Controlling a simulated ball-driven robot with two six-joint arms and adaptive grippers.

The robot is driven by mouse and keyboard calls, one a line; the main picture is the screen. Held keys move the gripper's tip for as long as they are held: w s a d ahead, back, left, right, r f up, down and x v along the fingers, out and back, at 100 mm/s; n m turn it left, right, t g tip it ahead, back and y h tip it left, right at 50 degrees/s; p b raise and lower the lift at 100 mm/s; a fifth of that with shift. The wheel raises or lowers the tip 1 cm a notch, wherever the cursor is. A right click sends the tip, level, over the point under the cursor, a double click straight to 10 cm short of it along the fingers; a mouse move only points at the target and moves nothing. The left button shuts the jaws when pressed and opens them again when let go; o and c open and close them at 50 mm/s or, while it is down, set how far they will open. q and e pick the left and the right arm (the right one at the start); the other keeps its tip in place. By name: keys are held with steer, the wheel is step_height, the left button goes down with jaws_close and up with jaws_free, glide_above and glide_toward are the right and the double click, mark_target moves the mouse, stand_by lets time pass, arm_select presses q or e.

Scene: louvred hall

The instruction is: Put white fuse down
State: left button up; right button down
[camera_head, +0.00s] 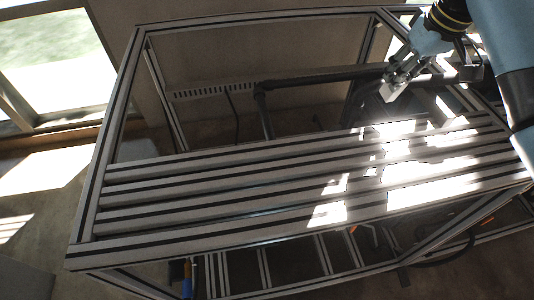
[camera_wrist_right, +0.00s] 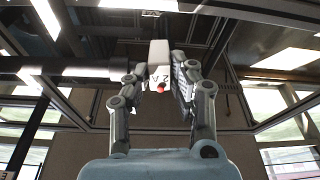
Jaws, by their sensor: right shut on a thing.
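The white fuse (camera_wrist_right: 159,62) is held between the fingers of my right gripper (camera_wrist_right: 160,80) in the right wrist view. My left gripper is not in view.
A metal profile frame with several slats (camera_head: 230,192) fills the middle. Bright sun patches lie on its right half. A dark pipe (camera_head: 310,80) and a slotted rail (camera_head: 215,90) run behind. A blue and orange tool (camera_head: 187,278) shows below the front edge.

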mark_target(405, 83)
steer(key=r+g+p, duration=0.1)
steer(key=r, duration=0.2)
steer(key=s+r+m+g+p, duration=0.1)
steer(key=r, duration=0.1)
steer(key=shift+d+g+h+p, duration=0.3)
steer(key=shift+h, duration=0.1)
arm_select(q)
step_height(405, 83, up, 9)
steer(key=p, duration=0.4)
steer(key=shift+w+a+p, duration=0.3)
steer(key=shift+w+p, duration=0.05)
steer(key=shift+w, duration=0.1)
arm_select(e)
steer(key=shift+s+a+f, duration=1.4)
steer(key=shift+f, duration=0.4)
steer(key=shift+s+a+f, duration=1.4)
steer(key=shift+s+f, duration=0.05)
steer(key=shift+f, duration=0.35)
steer(key=shift+s+a+f, duration=1.4)
steer(key=shift+f, duration=0.4)
steer(key=c, duration=1.1)
jaws_free()
steer(key=shift+c, duration=0.2)
steer(key=shift+r, duration=0.1)
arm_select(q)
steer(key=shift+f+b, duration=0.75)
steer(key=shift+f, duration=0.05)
arm_select(e)
step_height(405, 83, up, 12)
